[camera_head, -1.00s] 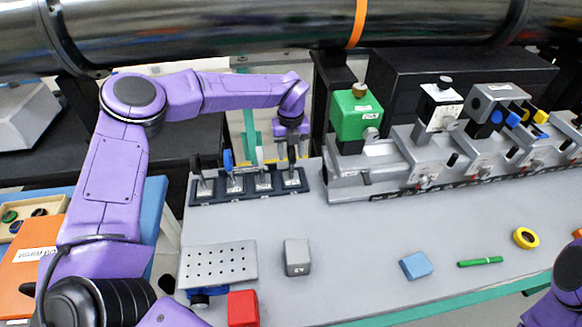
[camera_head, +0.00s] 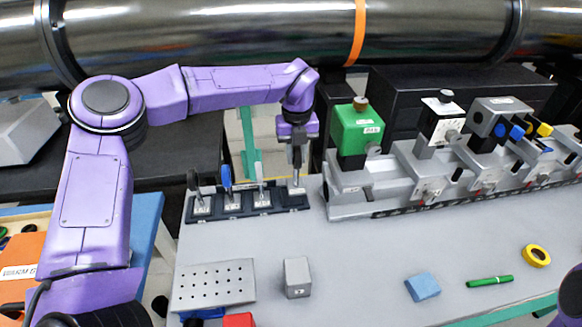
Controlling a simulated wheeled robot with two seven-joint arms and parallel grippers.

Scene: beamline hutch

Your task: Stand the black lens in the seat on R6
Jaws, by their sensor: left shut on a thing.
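A dark rack (camera_head: 222,215) on the bench holds a row of small mounted lenses on posts. From the left these are a dark one (camera_head: 193,181), a blue one (camera_head: 226,177) and a pale one (camera_head: 259,172). My left gripper (camera_head: 297,163) points down at the rack's right end, shut on a lens whose mount (camera_head: 297,190) shows below the fingers. The fingers hide most of this lens, so its colour is unclear. It stands upright, at or just above its slot. The R6 label and seat cannot be made out on the grey rail (camera_head: 400,182). My right gripper is out of view.
The rail carries a green block (camera_head: 357,130), a white-faced unit (camera_head: 441,122) and a grey unit with blue knobs (camera_head: 492,120). A perforated plate (camera_head: 214,285), grey block (camera_head: 297,277), blue block (camera_head: 422,287), green pen (camera_head: 489,281) and yellow ring (camera_head: 536,255) lie in front. The bench centre is clear.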

